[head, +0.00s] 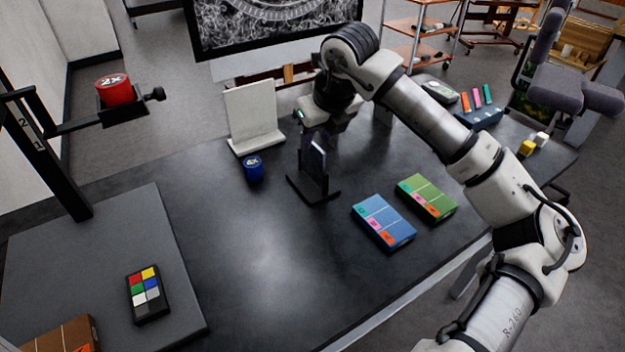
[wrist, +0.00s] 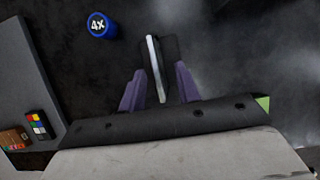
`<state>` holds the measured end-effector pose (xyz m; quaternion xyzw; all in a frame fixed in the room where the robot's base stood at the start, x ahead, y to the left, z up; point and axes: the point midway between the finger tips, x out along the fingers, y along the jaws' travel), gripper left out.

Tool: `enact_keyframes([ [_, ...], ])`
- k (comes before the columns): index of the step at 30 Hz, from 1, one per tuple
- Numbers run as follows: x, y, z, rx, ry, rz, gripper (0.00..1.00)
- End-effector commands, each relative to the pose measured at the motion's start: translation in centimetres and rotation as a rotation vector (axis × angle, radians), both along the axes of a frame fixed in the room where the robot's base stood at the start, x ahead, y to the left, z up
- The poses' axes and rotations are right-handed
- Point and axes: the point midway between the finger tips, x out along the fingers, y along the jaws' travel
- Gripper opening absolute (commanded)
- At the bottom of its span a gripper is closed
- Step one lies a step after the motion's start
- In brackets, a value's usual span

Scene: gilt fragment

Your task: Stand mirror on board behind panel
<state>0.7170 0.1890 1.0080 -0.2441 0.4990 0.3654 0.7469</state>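The mirror (head: 318,158) is a thin upright plate on a black footed stand (head: 322,196) near the middle of the dark table. In the wrist view the mirror (wrist: 154,65) shows as a narrow pale edge between two purple fingers. My gripper (wrist: 160,82) is open, with a finger on each side and gaps to the mirror. In the head view my gripper (head: 316,133) is above and around the mirror's top, partly hiding it. A grey board (head: 85,240) lies at the table's left. A pale upright panel (head: 252,110) on a foot stands left of my gripper.
A blue 4X cylinder (head: 254,168) stands between panel and mirror. A blue box (head: 383,222) and green box (head: 427,197) lie right. A colour chart (head: 148,294) and brown box (head: 62,338) are at the left. A black post holds a red 2X cylinder (head: 114,90) over the board.

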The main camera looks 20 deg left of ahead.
Motion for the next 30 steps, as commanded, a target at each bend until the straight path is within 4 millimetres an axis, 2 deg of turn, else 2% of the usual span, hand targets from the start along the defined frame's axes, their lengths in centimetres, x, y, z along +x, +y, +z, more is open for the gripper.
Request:
enact_keyframes([
  [12,0.7,1.7,-4.5,0.001,0.002,0.0,0.33],
  [20,0.8,1.8,-4.9,0.0,0.0,0.0,0.33],
  [28,0.8,1.8,-4.9,0.0,0.0,0.0,0.0],
  [30,0.8,1.7,-4.9,0.0,0.0,0.0,0.0],
])
